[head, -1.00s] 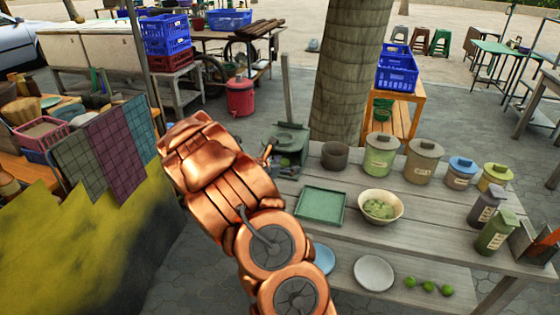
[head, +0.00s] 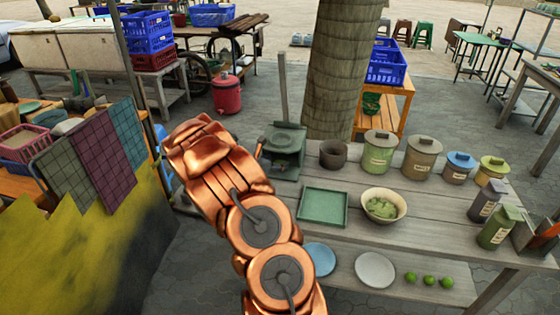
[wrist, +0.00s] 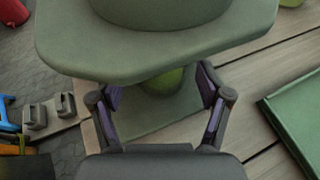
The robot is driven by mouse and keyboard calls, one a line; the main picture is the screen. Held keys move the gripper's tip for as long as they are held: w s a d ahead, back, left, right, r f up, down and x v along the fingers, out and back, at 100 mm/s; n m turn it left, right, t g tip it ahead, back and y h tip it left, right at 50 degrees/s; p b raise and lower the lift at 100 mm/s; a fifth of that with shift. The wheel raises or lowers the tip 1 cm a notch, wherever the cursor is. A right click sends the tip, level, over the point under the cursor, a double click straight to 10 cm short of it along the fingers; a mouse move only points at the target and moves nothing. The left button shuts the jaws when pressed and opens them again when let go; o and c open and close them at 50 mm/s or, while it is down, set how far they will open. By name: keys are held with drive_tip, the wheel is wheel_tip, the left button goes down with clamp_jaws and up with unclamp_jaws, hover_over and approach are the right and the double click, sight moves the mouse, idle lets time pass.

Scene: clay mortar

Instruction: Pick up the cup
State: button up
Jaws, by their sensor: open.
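A green press-like machine (head: 284,138) stands at the left end of the grey plank table in the head view. In the wrist view its wide green upper part (wrist: 155,55) fills the top, above a flat green base (wrist: 150,119). A small rounded green thing (wrist: 162,80), perhaps the cup, shows between them; its upper part is hidden, so I cannot be sure. My gripper (wrist: 159,92) is open, with one finger on each side of this green thing. I cannot tell whether they touch.
A green tray (head: 325,206) lies right of the machine. A dark clay mortar (head: 333,154), a cream bowl (head: 383,194) and several lidded jars stand farther right. A tree trunk (head: 340,75) rises behind the table. Plates and limes lie on the lower shelf.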

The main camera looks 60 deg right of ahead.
sight(281, 161)
drive_tip(key=shift+p+x, duration=0.4)
drive_tip(key=shift+x, duration=1.6)
drive_tip(key=shift+s+a+f, duration=0.1)
drive_tip(key=c, duration=1)
drive_tip(key=shift+o, duration=0.2)
